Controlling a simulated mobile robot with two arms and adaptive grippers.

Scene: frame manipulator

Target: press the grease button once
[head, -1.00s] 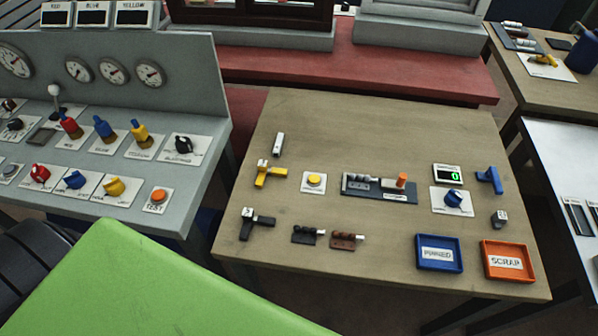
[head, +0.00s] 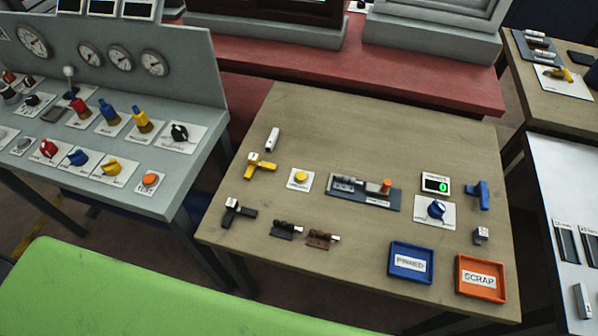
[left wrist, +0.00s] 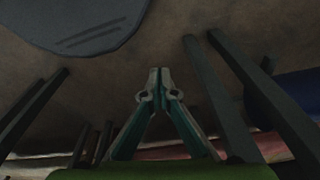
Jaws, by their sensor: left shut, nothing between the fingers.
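A round yellow button (head: 300,178) sits on a small white plate on the wooden table (head: 330,130), left of a dark fixture. Its label is too small to read, so I cannot confirm that it is the grease button. An orange button (head: 150,179) on a white plate is at the front right of the grey console. My left gripper (left wrist: 159,75) is shut and empty in the left wrist view, with dark floor and table legs beyond it. It does not show in the head view, and no button shows in the wrist view. My right gripper is in neither view.
Near the yellow button are a yellow T-handled tool (head: 260,166), a black one (head: 238,211) and the dark fixture (head: 364,191). A blue PINNED tray (head: 411,281) and orange SCRAP tray (head: 482,297) are front right. The grey console (head: 190,165) stands left. The table's back is clear.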

